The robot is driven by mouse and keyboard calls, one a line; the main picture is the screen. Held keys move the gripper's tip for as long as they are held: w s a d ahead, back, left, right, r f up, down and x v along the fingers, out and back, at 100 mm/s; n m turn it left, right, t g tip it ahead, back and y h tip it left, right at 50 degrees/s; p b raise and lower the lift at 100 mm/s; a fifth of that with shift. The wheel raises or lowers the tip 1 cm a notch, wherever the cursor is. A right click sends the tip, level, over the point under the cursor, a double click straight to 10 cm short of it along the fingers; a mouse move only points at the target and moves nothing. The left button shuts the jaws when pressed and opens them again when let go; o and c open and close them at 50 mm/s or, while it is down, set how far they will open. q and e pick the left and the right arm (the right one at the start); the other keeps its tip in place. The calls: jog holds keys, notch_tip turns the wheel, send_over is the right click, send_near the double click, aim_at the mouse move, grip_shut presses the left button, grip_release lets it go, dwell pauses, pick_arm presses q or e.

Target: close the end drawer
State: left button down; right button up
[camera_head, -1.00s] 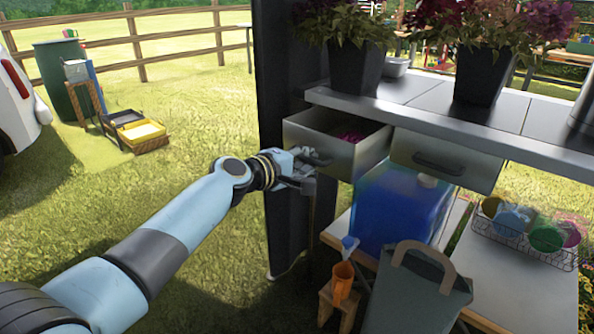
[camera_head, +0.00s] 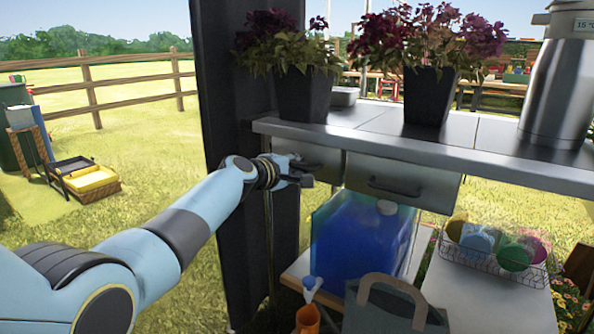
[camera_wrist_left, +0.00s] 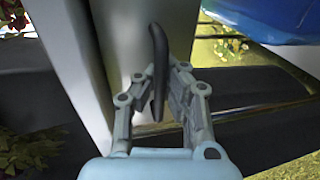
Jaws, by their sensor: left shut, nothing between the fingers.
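The end drawer (camera_head: 327,163) is the left one under the metal counter, and its front looks about level with the drawer beside it. I see no open drawer top. My left gripper (camera_head: 303,174) is at the left part of its front, shut and empty, partly covering the handle. In the left wrist view the fingers (camera_wrist_left: 160,78) are right at the dark curved handle (camera_wrist_left: 158,55) on the grey drawer front (camera_wrist_left: 124,45). Whether they touch the front cannot be told. My right gripper does not show.
A second drawer (camera_head: 402,184) sits to the right. A black post (camera_head: 235,110) stands close left of the drawer. Potted purple plants (camera_head: 303,92) and a steel flask (camera_head: 562,85) stand on the counter (camera_head: 400,135). A blue water container (camera_head: 360,235) is below.

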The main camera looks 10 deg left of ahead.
pick_arm(q)
jog(key=shift+r, duration=0.1)
jog(key=c, duration=1.4)
grip_release()
jog(key=shift+s, duration=0.1)
jog(key=v, duration=1.1)
jog(key=shift+s+a, duration=0.15)
jog(key=shift+s, duration=0.2)
